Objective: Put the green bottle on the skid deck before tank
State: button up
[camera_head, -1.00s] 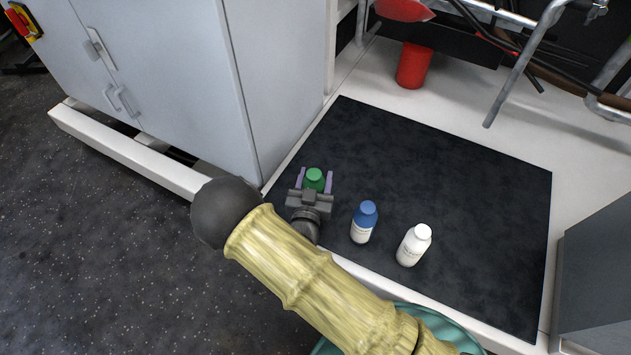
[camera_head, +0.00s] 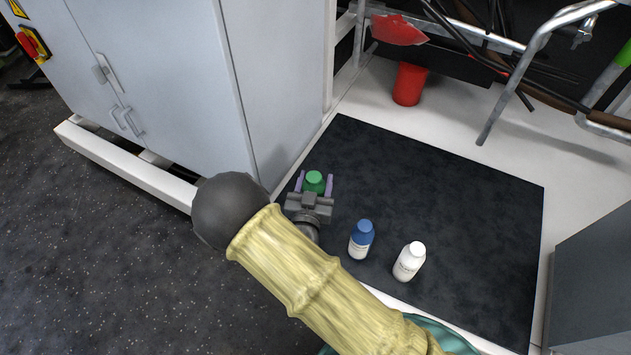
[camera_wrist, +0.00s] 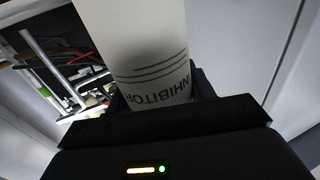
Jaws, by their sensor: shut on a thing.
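The green bottle shows its green cap (camera_head: 314,181) in the head view, between the two purple fingers of my gripper (camera_head: 315,183). My gripper is shut on it, near the left edge of the black mat (camera_head: 450,215). In the wrist view the bottle's white body (camera_wrist: 145,50), with the printed word INHIBITOR, fills the space in front of my gripper (camera_wrist: 155,95). Most of its body is hidden in the head view, and I cannot tell its height above the mat. The white skid deck (camera_head: 455,108) lies behind the mat. I cannot pick out the tank for certain.
A blue-capped bottle (camera_head: 361,239) and a white-capped bottle (camera_head: 409,261) stand on the mat right of my gripper. A grey cabinet (camera_head: 160,90) stands at left. A red cylinder (camera_head: 409,84) and metal pipes (camera_head: 520,75) are at the back. The mat's middle is bare.

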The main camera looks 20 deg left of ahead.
jog(key=shift+r, duration=0.1)
jog(key=shift+w+d+r, duration=0.15)
jog(key=shift+w+d, duration=0.05)
jog(key=shift+d, duration=0.05)
jog(key=w+d+r+m+h+p, duration=0.2)
jog(key=w+d+r+h+p, duration=0.1)
jog(key=d, duration=0.9)
jog(key=w+d+r+m+h+p, duration=0.2)
jog(key=d+r+p, duration=0.4)
jog(key=d, duration=0.5)
jog(key=w+d+r+m+h+p, duration=0.1)
jog(key=w+d+r+h+p, duration=0.3)
jog(key=d, duration=0.8)
jog(key=shift+w+d+r+m+p, duration=0.3)
jog(key=shift+w+r+m+p, duration=0.1)
jog(key=shift+w, duration=0.75)
jog(key=shift+w+f, duration=0.1)
